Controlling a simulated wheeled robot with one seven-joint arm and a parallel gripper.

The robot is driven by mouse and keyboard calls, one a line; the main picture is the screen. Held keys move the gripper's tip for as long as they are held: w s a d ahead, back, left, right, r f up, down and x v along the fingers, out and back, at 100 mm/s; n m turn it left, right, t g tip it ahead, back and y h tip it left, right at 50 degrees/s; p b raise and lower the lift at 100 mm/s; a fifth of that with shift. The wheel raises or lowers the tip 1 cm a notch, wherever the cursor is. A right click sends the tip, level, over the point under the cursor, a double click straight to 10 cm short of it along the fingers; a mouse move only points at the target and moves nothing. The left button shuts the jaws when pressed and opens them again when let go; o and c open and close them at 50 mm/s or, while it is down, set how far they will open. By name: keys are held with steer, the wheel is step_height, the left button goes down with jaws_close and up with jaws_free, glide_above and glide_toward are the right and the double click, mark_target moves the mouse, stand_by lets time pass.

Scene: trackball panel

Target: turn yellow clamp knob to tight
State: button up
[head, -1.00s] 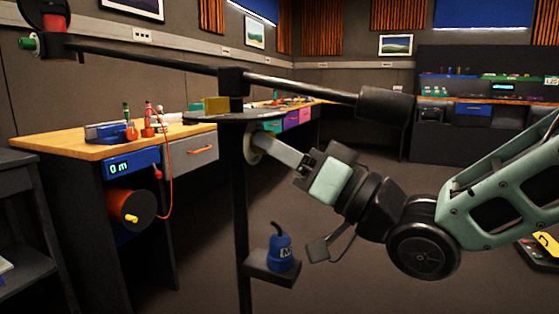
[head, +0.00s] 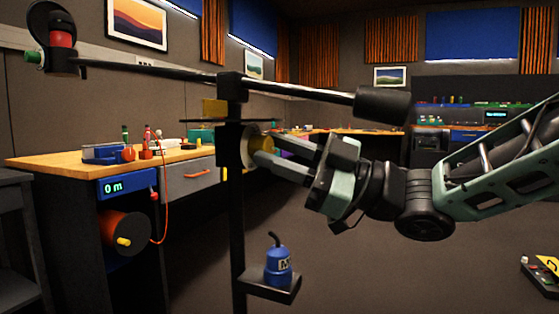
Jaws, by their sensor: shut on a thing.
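The yellow clamp knob (head: 264,143) sits on the right side of the upright black post (head: 237,205), in front of a pale round disc (head: 247,147). My gripper (head: 266,152) reaches in from the right and is shut on the knob. Its fingers cover part of the knob's side. I cannot read any tight or loose marking on it.
A long black boom (head: 150,74) crosses the post top, with a dark counterweight (head: 382,104) above my gripper. A wooden bench (head: 60,160) stands left.

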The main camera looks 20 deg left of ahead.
steer(key=n+g+h, duration=0.1)
steer(key=n, duration=0.2)
steer(key=n+g+h, duration=0.1)
steer(key=n, duration=0.3)
steer(key=shift+w, duration=0.15)
steer(key=shift+r+n+g+h, duration=0.15)
steer(key=shift+n+h, duration=0.25)
steer(key=shift+n, duration=0.55)
steer(key=shift+r+n+g+h, duration=0.1)
steer(key=shift+n+g+h, duration=0.25)
steer(key=shift+n, duration=0.6)
steer(key=o, duration=0.7)
steer(key=shift+w+d, duration=0.1)
steer(key=p+v, duration=0.4)
steer(key=v, duration=1.3)
steer(key=shift+d, duration=0.15)
